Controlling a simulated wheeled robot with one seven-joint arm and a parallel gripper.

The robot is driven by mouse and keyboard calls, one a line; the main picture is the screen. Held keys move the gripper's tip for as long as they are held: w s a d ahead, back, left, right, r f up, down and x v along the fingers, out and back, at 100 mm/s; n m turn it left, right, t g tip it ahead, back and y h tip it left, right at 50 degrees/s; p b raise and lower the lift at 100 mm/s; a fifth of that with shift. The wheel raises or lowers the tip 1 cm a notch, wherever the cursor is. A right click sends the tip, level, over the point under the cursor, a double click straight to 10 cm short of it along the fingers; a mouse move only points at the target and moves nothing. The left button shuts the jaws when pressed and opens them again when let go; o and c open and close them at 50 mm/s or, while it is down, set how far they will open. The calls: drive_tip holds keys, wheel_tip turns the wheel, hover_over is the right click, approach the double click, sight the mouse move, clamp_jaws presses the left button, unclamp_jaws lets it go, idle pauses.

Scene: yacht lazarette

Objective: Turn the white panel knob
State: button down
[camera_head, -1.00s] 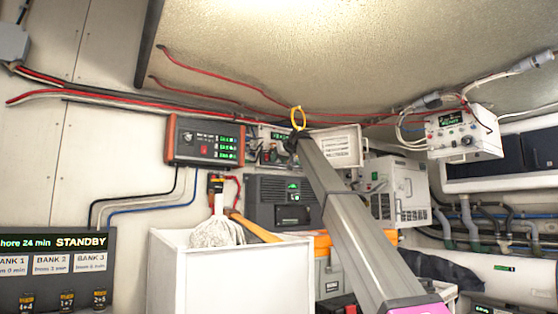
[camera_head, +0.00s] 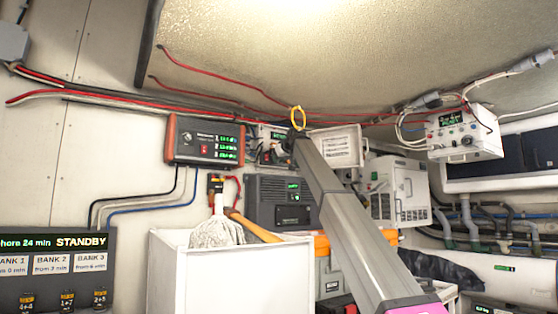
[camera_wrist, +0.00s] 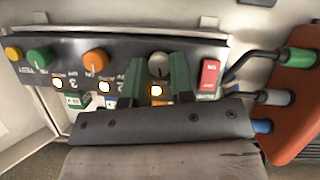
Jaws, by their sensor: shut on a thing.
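The white panel knob (camera_wrist: 159,62) is a pale round knob on a dark panel (camera_wrist: 125,58) in the wrist view. My gripper (camera_wrist: 158,76) has its two green fingers on either side of the knob and is shut on it. The fingers hide parts of the knob's sides and the labels below. In the head view my gripper (camera_head: 283,147) is at the small panel box on the back wall, and the knob cannot be made out there.
Orange (camera_wrist: 95,62), green (camera_wrist: 39,58) and yellow (camera_wrist: 14,53) knobs sit left on the panel. A red switch (camera_wrist: 209,74) is close at right. Plugged cables run to an orange-red unit (camera_wrist: 297,105). A white bin (camera_head: 230,275) holds a mop head.

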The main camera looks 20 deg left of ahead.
drive_tip(key=n+t, duration=0.1)
drive_tip(key=n, duration=0.1)
drive_tip(key=n+t+h, duration=0.1)
drive_tip(key=n, duration=0.1)
drive_tip(key=shift+s+a+f+t, duration=0.15)
drive_tip(key=shift+s+t, duration=0.05)
drive_tip(key=shift+t, duration=0.1)
drive_tip(key=shift+n, duration=0.3)
idle(0.3)
drive_tip(key=c, duration=1)
unclamp_jaws()
drive_tip(key=v, duration=1)
drive_tip(key=shift+s, duration=0.35)
